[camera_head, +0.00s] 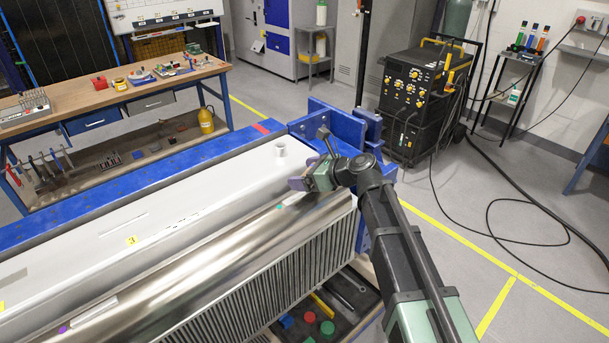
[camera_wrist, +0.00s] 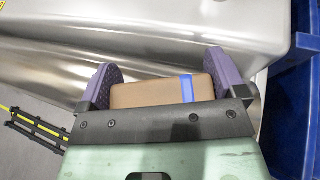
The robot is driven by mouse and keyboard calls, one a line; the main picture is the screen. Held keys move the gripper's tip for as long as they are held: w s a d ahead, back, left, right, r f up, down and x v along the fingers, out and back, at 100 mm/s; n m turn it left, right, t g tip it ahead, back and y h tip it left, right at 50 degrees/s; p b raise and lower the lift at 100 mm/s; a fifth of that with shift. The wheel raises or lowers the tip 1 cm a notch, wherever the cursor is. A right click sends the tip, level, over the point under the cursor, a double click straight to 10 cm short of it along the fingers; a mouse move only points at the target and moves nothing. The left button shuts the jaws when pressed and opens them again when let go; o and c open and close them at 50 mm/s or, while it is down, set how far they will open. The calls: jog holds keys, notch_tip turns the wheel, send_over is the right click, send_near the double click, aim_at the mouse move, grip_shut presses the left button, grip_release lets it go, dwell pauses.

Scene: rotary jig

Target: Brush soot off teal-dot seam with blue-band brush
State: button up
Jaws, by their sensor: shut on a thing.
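My gripper (camera_head: 297,184) is at the right end of the long metal workpiece (camera_head: 200,245), just above or touching its surface; I cannot tell which. In the wrist view my gripper (camera_wrist: 163,76) has its purple fingers shut on a tan brush (camera_wrist: 148,95) with a blue band (camera_wrist: 187,89). The brush's bristles are hidden. A teal dot (camera_head: 280,207) marks the shiny metal, a little below and left of my gripper. A purple dot (camera_head: 64,328) lies at the far left end. Soot is not clearly distinguishable; small dark flecks show near the middle of the workpiece.
The blue jig frame (camera_head: 335,122) rises behind the right end. A tray (camera_head: 345,312) with coloured pieces lies below. A tool bench (camera_head: 130,90) and a black machine (camera_head: 420,90) stand behind.

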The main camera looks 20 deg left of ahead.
jog(key=shift+w+r+p, duration=0.1)
jog(key=shift+r+p, duration=2.15)
jog(key=shift+r, duration=0.4)
